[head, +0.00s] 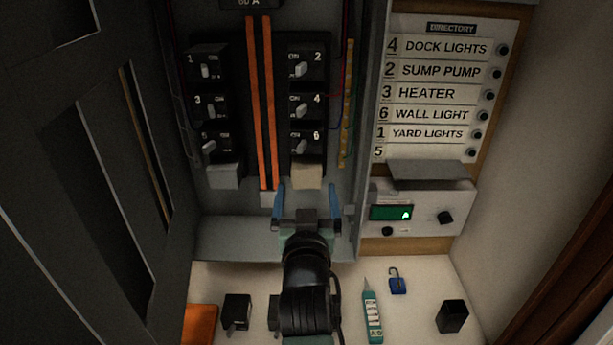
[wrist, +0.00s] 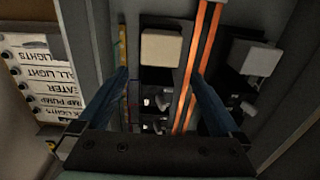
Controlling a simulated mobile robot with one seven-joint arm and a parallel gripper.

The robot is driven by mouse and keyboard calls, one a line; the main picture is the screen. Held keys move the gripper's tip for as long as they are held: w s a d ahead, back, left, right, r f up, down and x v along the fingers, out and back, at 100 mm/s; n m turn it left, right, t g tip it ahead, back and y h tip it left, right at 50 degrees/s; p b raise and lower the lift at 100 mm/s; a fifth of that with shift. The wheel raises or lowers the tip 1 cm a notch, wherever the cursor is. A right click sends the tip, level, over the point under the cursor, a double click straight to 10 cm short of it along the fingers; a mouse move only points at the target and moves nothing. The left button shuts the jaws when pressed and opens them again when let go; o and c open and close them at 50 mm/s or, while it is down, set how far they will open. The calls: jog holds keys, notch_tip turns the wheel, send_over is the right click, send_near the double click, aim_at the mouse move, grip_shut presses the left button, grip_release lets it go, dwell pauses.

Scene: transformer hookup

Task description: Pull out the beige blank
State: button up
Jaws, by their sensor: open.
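The beige blank (head: 307,176) sits in the panel at the bottom of the right breaker column, just below breaker 6. In the wrist view the beige blank (wrist: 161,48) shows between and beyond my fingers. My gripper (head: 307,192) is open, with its two blue fingers apart at the lower edge of the blank; it also shows in the wrist view (wrist: 160,78). The fingers hold nothing. Whether a finger touches the blank I cannot tell. A second, greyer blank (head: 224,176) sits at the bottom of the left column, below breaker 5.
Orange bars (head: 262,100) run between the breaker columns. The directory board (head: 440,90) and a grey box with a green display (head: 391,213) are at right. The open dark door (head: 90,170) stands at left. A teal tester (head: 371,312), blue padlock (head: 397,281) and black blocks (head: 236,311) lie on the shelf.

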aim_at(306, 173)
jog(key=shift+w, duration=2.75)
jog(key=shift+c, duration=0.2)
jog(key=shift+s, duration=0.1)
jog(key=c, duration=1.5)
